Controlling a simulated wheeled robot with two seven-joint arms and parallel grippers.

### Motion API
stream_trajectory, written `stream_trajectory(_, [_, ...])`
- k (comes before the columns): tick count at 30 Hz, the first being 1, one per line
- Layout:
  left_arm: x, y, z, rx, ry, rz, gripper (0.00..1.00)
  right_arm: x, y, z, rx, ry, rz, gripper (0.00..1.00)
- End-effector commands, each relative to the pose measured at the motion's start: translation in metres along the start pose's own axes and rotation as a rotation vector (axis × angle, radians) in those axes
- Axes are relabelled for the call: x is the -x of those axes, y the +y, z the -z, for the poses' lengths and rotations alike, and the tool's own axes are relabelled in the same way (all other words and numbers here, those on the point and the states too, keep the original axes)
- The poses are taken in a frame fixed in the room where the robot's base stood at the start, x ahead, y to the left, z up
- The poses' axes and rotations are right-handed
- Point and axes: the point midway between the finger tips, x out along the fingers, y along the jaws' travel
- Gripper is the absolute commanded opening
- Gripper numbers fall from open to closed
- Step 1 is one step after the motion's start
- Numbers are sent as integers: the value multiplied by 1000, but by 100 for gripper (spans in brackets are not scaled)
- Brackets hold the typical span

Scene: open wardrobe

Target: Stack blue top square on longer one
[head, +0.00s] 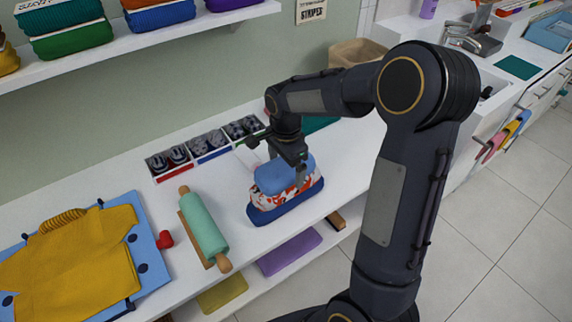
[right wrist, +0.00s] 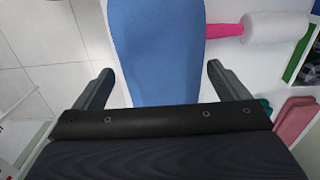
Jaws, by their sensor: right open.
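A folded blue top (head: 272,177) lies uppermost on a small stack on the white counter. Under it is a folded white, red and orange patterned piece (head: 268,199), and at the bottom a longer dark blue folded piece (head: 262,217). My right gripper (head: 299,172) is at the right side of the blue top and overlaps it in the head view. In the right wrist view, the open fingers stand either side of a blue surface (right wrist: 157,50); contact cannot be told. My left gripper is not in view.
A green roller (head: 203,224) on a wooden board and a yellow garment (head: 75,255) on a blue board lie left. Divided shoe boxes (head: 213,153) stand behind. A lint roller (right wrist: 270,27) shows in the right wrist view. A shelf (head: 130,41) with folded clothes hangs above.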

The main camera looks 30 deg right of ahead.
Motion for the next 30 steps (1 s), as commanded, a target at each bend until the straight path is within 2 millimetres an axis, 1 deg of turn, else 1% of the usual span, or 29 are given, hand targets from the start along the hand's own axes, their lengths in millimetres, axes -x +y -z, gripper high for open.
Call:
stream_trajectory(6, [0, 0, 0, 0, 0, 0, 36, 1, 0, 0, 0, 0, 0, 95])
stream_trajectory(10, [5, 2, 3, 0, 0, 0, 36, 8, 0, 0, 0, 0, 1, 95])
stream_trajectory(30, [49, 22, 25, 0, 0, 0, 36, 76, 0, 0, 1, 1, 2, 95])
